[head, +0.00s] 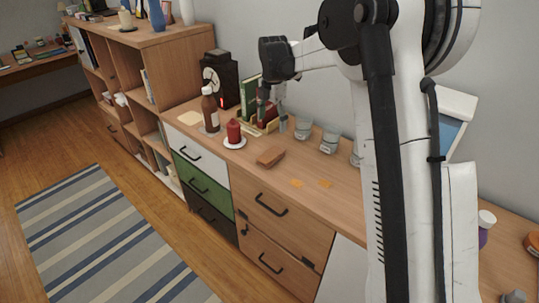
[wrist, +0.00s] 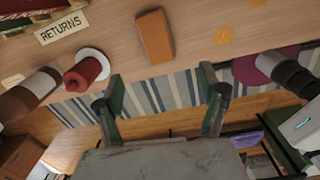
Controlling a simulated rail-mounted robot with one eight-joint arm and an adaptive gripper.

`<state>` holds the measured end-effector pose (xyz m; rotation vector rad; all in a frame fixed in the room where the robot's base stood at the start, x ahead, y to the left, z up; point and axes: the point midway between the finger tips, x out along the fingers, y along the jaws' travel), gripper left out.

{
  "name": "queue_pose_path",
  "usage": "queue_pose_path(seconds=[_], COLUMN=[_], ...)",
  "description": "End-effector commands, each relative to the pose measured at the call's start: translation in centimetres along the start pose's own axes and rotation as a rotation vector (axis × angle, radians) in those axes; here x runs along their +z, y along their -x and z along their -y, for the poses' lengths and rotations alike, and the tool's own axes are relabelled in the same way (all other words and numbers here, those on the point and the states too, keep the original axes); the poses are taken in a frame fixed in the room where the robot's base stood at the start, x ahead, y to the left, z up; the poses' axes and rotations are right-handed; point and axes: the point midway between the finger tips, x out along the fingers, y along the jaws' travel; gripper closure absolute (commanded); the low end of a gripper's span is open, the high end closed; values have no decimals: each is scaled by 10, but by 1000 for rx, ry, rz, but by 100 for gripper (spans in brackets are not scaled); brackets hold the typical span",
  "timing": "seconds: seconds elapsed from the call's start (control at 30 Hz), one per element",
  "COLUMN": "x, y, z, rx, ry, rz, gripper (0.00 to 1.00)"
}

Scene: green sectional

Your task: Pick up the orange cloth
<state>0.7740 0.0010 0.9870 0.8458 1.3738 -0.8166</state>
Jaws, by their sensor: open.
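A folded orange-brown piece (head: 270,156), which looks like the orange cloth, lies flat on the wooden dresser top near its front edge. In the wrist view the same piece (wrist: 155,36) lies beyond my fingertips, roughly centred between them, with nothing on it.
A red candle (head: 234,131) on a white saucer and a brown bottle (head: 210,110) stand left of the cloth. Grey cups (head: 303,130) stand at the wall. Small flat orange patches (head: 326,184) lie right. The top around the cloth is clear.

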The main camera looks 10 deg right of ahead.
Motion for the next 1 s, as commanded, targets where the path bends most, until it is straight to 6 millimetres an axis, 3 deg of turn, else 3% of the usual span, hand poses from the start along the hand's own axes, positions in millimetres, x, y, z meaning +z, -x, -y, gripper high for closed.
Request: queue_pose_path(seconds=[0.1, 0.37, 0.7, 1.0], x=[6, 8, 7, 7], y=[-16, -37, -95, -113], z=[-11, -16, -13, -12], rx=[-20, -31, -30, -30], ry=[78, 128, 126, 126], rz=[-12, -19, -19, -19], gripper=[26, 26, 26, 26])
